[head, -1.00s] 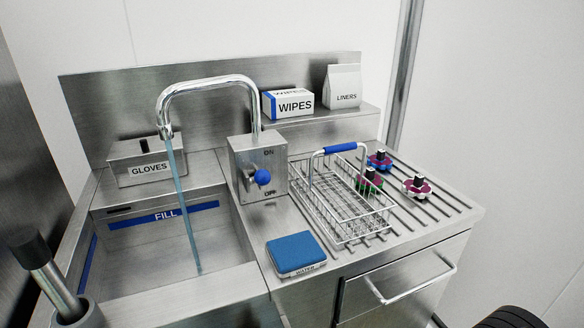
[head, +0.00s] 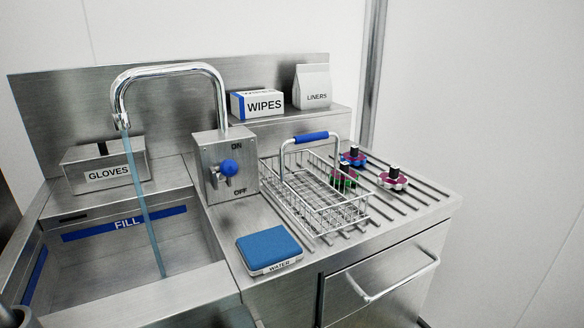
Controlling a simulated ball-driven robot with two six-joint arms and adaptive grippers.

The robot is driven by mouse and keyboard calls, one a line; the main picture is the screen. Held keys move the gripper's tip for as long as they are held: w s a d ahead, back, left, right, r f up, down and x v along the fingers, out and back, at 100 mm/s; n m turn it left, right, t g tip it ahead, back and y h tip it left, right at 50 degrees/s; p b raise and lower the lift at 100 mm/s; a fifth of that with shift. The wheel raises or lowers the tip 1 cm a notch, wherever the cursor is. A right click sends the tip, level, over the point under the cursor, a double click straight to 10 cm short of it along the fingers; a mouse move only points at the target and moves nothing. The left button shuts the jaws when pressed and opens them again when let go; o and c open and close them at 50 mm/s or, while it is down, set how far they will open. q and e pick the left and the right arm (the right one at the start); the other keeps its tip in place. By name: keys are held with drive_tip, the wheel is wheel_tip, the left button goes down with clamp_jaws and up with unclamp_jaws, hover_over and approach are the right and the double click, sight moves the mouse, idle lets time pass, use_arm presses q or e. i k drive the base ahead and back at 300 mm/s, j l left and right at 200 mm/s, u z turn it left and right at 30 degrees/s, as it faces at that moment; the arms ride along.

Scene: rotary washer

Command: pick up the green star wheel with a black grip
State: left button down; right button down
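The green star wheel (head: 352,183) has a magenta top and a black upright grip. It is close to the right side of the wire basket (head: 323,223), and its lower part is partly covered by the basket wires. It seems to stand on the ribbed drainboard just beyond that side, but I cannot tell for certain. A similar blue wheel (head: 361,160) stands behind it and a white one (head: 393,184) to its right, both with black grips.
The basket has a raised blue handle (head: 312,136). Water runs from the tap (head: 170,69) into the sink at left. A control box (head: 209,151) with a blue knob and a blue pad (head: 268,246) stand between sink and basket. The drainboard (head: 420,197) is clear at right.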

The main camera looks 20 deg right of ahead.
sight(344, 165)
drive_tip(key=z, duration=1.05)
drive_tip(key=l+u, duration=0.2)
drive_tip(key=l, duration=0.2)
drive_tip(key=i, duration=0.05)
